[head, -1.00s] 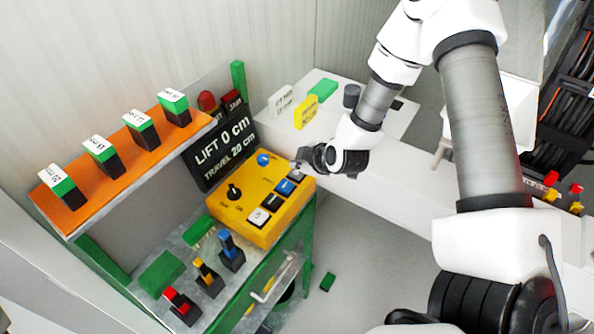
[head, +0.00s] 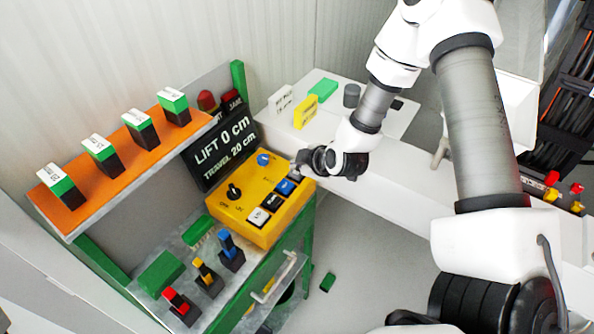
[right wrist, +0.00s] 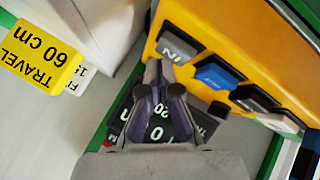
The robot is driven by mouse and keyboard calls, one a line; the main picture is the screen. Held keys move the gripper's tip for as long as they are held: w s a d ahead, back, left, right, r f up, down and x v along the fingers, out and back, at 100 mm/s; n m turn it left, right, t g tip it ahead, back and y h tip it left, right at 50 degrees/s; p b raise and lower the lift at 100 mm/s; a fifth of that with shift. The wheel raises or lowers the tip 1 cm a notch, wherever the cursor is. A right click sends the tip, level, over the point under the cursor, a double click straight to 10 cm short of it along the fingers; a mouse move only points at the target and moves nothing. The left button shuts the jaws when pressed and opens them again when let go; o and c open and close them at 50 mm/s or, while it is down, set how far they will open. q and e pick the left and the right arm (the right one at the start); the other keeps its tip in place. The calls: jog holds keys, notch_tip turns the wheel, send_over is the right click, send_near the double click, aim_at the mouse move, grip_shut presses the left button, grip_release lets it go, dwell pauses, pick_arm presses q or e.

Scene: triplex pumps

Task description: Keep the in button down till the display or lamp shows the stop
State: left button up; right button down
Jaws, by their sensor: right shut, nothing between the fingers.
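The yellow control box (head: 230,206) carries a row of buttons. The grey IN button (right wrist: 178,46) shows at the end of the row in the right wrist view, beside the blue button (right wrist: 218,74). My right gripper (right wrist: 160,72) is shut and empty, its fingertips at the edge of the IN button; I cannot tell whether they press it. In the head view the right gripper (head: 300,163) is at the box's far right corner and partly covers the IN button. The black display (head: 222,150) reads "LIFT 0 cm" and "TRAVEL 20 cm". My left gripper is not in view.
Red lamps (head: 207,100) stand behind the display, one labelled JAM. Black-and-green labelled blocks stand on the orange shelf (head: 125,173). Red, yellow and blue levers (head: 228,252) stand in front of the box. A yellow travel tag (right wrist: 43,55) stands on the white bench.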

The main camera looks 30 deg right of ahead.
aim_at(298, 173)
jog(key=shift+f+b, duration=0.3)
jog(key=shift+f, duration=0.25)
dwell(0.4)
dwell(4.0)
jog(key=shift+r+p, duration=0.95)
jog(key=shift+p, duration=0.1)
notch_tip(298, 173, up, 5)
jog(key=p, duration=0.5)
jog(key=shift+r, duration=0.1)
